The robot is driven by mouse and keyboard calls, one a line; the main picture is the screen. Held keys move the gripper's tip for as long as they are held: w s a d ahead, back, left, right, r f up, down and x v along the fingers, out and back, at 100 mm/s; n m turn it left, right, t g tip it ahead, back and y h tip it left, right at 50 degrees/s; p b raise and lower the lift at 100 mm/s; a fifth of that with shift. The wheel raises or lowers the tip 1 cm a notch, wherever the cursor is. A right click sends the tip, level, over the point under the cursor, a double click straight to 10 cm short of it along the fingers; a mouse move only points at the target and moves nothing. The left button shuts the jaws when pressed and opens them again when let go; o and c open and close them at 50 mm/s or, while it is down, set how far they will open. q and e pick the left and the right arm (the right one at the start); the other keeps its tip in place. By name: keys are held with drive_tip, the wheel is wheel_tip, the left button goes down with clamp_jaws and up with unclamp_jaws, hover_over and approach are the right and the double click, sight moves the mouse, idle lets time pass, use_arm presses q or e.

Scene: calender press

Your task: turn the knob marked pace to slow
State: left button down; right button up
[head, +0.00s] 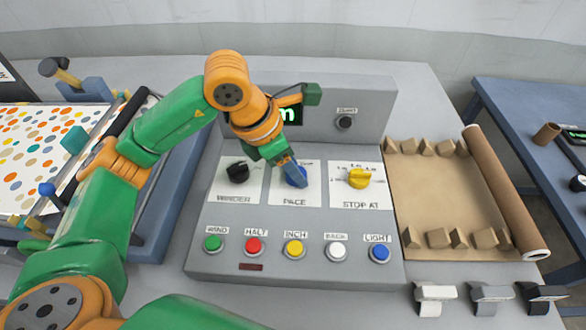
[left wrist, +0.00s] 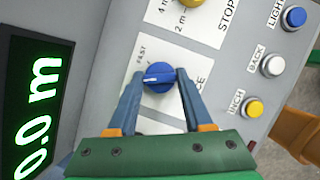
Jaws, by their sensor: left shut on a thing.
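The blue pace knob (head: 299,180) sits on a white plate marked PACE (head: 294,201), mid-panel on the grey console. My left gripper (head: 291,171) reaches down over it from above and partly covers it. In the left wrist view, the blue knob (left wrist: 158,78) stands between the two fingers of my left gripper (left wrist: 157,74), which is shut on it. A white mark on the knob points to the picture's left there. The word FAST shows beside the knob; the slow mark is not readable. My right gripper is not in view.
A black knob (head: 238,171) is left of the pace plate, and a yellow stop-at knob (head: 357,179) right. Several coloured buttons line the front, including a red one (head: 253,245). A green-lit display (left wrist: 35,105) reads 0.0 m. A brown roll (head: 500,190) lies right.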

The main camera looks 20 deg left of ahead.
sight(280, 185)
use_arm(q)
drive_tip(key=shift+n, duration=0.6)
drive_tip(key=shift+c, duration=1.6)
unclamp_jaws()
drive_tip(key=b+v, duration=0.1)
drive_tip(key=v, duration=0.6)
drive_tip(key=shift+s, duration=0.15)
